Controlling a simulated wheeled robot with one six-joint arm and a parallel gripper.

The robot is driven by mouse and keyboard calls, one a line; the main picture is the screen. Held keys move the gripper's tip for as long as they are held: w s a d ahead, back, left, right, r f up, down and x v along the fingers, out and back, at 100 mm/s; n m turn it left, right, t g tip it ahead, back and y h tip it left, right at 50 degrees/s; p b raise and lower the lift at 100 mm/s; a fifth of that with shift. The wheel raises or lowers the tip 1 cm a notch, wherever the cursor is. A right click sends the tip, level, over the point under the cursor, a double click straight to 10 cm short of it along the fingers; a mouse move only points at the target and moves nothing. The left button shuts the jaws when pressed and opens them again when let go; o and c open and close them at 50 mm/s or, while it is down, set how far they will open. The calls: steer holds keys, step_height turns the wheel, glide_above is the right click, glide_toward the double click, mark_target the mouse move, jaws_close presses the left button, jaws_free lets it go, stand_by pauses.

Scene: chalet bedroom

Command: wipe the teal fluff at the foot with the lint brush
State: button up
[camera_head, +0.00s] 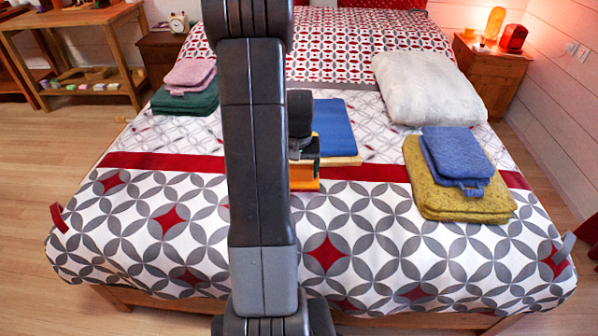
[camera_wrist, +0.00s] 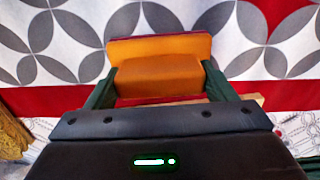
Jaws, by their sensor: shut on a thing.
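The lint brush (camera_wrist: 158,78) is an orange block with a wider orange part and a dark red edge. It also shows in the head view (camera_head: 305,184), beside my arm and over the bed's red band. My gripper (camera_wrist: 158,84) has dark green fingers, one on each side of the brush's block, and is shut on it. In the head view my gripper (camera_head: 302,152) is mostly hidden by my arm. I cannot tell whether the brush touches the bedspread (camera_head: 400,245). I see no teal fluff in either view; my arm covers a strip down the middle of the bed.
Folded blue and yellow cloths (camera_head: 459,193) lie at the right, with a white pillow (camera_head: 428,87) behind. A blue cloth (camera_head: 334,127) lies mid-bed. Pink and green cloths (camera_head: 186,98) lie at left. The patterned foot area is clear on both sides of my arm.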

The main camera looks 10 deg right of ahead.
steer(key=shift+r+p, duration=1.55)
steer(key=shift+r, duration=0.8)
